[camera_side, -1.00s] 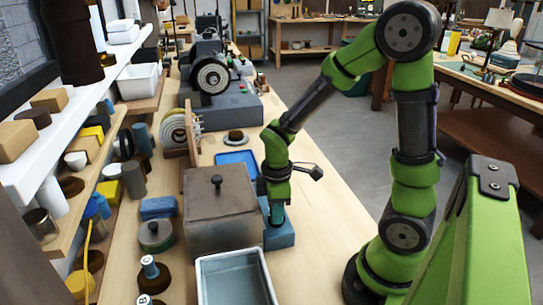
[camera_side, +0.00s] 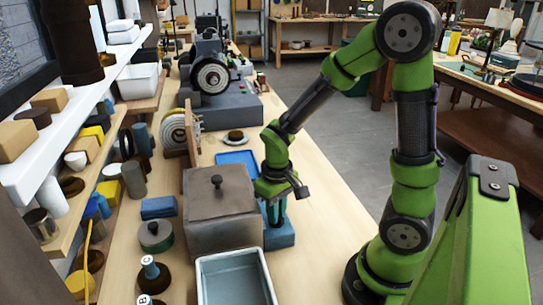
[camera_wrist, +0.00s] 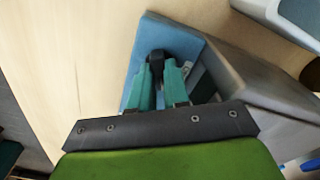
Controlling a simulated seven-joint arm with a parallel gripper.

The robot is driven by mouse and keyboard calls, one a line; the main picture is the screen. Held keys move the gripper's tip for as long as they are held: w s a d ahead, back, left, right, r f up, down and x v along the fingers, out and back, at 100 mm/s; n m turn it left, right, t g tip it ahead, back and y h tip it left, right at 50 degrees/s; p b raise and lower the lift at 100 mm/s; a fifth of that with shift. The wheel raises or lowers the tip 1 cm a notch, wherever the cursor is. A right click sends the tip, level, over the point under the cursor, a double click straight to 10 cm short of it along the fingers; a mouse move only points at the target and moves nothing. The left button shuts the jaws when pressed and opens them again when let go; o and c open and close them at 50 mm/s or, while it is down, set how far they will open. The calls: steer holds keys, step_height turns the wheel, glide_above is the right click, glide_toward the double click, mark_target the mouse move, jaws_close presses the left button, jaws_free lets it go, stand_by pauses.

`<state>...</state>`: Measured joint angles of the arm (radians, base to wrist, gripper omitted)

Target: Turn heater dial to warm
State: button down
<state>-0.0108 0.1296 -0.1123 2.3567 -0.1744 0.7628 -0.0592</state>
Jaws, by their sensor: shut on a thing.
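The heater shows in the side view as a grey-brown box (camera_side: 220,210) with a round knob on its lid and a blue base (camera_side: 281,237) sticking out at its right. In the wrist view the blue base (camera_wrist: 185,40) lies under my gripper, with the box (camera_wrist: 250,65) to the right. The dark dial (camera_wrist: 157,57) sits between the teal fingertips. My gripper (camera_wrist: 159,72) is shut on it and points down at the base; it also shows in the side view (camera_side: 276,222). Any dial markings are hidden.
A pale metal tray (camera_side: 232,280) stands in front of the heater. A blue tray (camera_side: 238,160) lies behind it. The bench to the right is clear.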

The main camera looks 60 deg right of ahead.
steer(key=m, duration=0.5)
steer(key=shift+m, duration=0.4)
stand_by(0.4)
steer(key=c, duration=1.1)
jaws_free()
steer(key=shift+r, duration=0.1)
step_height(320, 180, up, 17)
